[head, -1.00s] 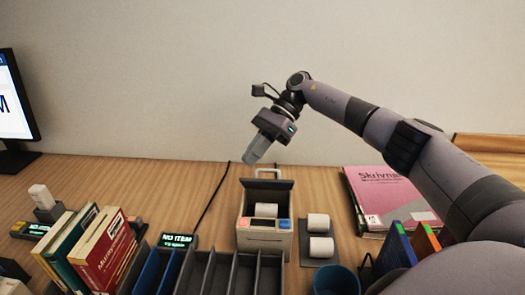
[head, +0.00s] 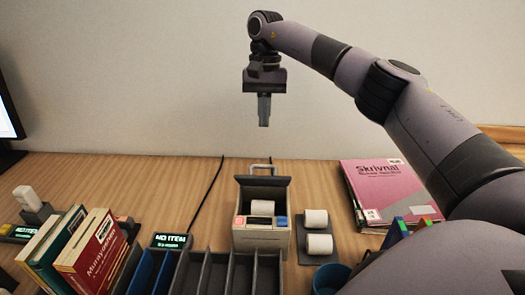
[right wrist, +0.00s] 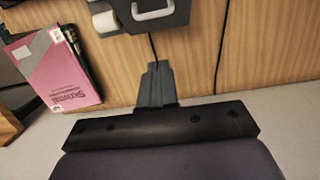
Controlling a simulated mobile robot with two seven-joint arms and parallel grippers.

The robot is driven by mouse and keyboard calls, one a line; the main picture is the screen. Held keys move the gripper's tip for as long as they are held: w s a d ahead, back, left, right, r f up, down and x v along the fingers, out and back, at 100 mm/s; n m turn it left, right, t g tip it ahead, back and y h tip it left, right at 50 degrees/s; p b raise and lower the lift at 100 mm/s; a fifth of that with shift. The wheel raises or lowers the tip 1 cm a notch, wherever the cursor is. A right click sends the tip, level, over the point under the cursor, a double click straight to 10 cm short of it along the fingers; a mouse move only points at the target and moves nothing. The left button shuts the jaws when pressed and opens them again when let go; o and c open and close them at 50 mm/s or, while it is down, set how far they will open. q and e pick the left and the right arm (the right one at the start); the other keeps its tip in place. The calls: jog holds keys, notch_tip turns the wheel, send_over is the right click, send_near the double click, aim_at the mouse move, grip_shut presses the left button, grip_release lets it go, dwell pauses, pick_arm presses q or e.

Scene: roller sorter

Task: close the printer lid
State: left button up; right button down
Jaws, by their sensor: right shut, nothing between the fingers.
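The printer (head: 262,238) stands on the desk in the middle of the head view. Its dark lid (head: 263,188) is raised at the back, and a white paper roll (head: 262,207) shows inside. My right gripper (head: 264,124) is shut and empty, pointing down in the air above and behind the lid, apart from it. In the right wrist view the shut fingers (right wrist: 153,68) point toward the desk, and the raised lid (right wrist: 150,14) with its pale handle (right wrist: 153,11) shows at the top edge. My left gripper is not in view.
Two spare paper rolls (head: 318,244) stand right of the printer. Pink books (head: 385,187) lie farther right. Divider bins (head: 228,275) are in front, with upright books (head: 90,245) and a small display (head: 170,241) to the left. A black cable runs behind the printer.

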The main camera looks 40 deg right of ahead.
jog(key=shift+s+a+f+p, duration=0.2)
jog(key=shift+s+a+f, duration=0.35)
jog(key=shift+f, duration=0.6)
jog(key=shift+s+a+f+p, duration=0.15)
jog(key=shift+s+a+f, duration=0.35)
jog(key=shift+f, duration=0.65)
jog(key=shift+s+a+f+p, duration=0.2)
jog(key=shift+s+a+f, duration=0.3)
jog(key=shift+f, duration=0.65)
